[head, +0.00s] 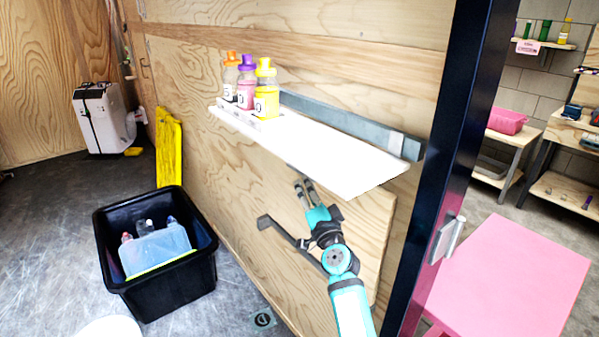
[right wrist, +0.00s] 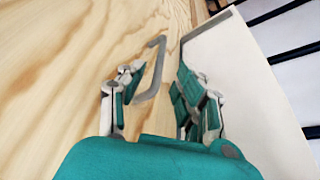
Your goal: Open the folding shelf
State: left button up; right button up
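A white shelf board (head: 320,153) sticks out from the plywood wall, with a grey metal rail (head: 350,126) along its back edge. Below it a lighter wooden panel (head: 372,225) lies flat against the wall; I cannot tell which one folds. My right gripper (head: 304,187) is just under the white board, in front of the panel, fingers pointing up. In the right wrist view the right gripper (right wrist: 155,98) is open and empty. A grey hook-shaped bracket (right wrist: 158,68) shows beyond and between its fingers, and a white board (right wrist: 235,75) is at the right. My left gripper is not in view.
Three capped bottles (head: 246,89) stand at the white board's left end. A black crate (head: 165,295) with bottles is on the floor at left. A dark bent bar (head: 285,235) shows beside my right arm. A dark post (head: 440,175) and pink table (head: 510,265) are right.

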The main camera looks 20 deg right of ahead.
aim_at(299, 172)
jog(key=b+x, duration=0.1)
jog(key=x, duration=0.6)
jog(key=shift+w, duration=0.1)
grip_shut()
dwell(0.3)
